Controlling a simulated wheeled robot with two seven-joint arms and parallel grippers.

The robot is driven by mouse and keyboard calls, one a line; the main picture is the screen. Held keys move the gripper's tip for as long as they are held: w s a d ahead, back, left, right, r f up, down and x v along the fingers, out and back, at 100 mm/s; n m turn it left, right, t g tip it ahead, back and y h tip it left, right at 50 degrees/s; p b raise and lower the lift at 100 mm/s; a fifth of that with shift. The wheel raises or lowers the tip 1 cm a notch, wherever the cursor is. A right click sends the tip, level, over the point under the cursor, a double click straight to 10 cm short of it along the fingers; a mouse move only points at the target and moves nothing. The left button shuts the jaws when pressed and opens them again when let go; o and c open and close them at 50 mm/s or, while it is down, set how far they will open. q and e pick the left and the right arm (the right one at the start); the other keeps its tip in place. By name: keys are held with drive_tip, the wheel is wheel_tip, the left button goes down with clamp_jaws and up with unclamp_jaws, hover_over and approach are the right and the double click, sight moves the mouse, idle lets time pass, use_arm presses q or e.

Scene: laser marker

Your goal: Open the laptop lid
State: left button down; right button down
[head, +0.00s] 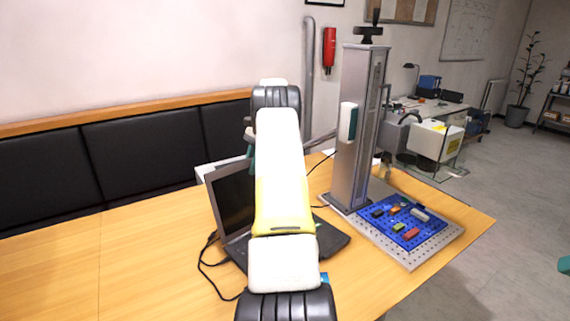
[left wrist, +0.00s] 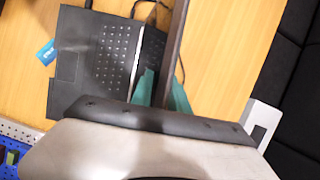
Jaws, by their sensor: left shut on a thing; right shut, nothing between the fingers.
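The black laptop stands on the wooden table, with its base (head: 332,240) partly behind my left arm in the head view. Its lid (head: 233,198) is raised, standing steeply up from the base. In the left wrist view the keyboard and touchpad side (left wrist: 72,68) is bare, and the lid (left wrist: 176,45) shows nearly edge-on as a dark bar. My left gripper (left wrist: 163,77) is shut on the lid, its teal fingers on both sides of the lid's edge. In the head view that grip is mostly hidden by my arm. Only a teal bit of my right gripper (head: 565,264) shows at the right edge, away from the laptop.
A tall grey laser marker column (head: 352,165) stands right of the laptop, with a blue perforated plate (head: 383,226) holding several coloured pieces. Black cables (head: 205,265) lie left of the laptop. A blue card (left wrist: 47,53) lies beside its base. The table's left part is clear.

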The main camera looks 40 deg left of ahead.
use_arm(q)
drive_tip(key=c, duration=1.6)
unclamp_jaws()
drive_tip(key=shift+f, duration=0.2)
drive_tip(key=shift+r, duration=0.15)
drive_tip(key=v, duration=0.6)
drive_tip(key=shift+w+r, duration=0.35)
drive_tip(key=shift+r, duration=0.4)
drive_tip(key=shift+d, duration=0.1)
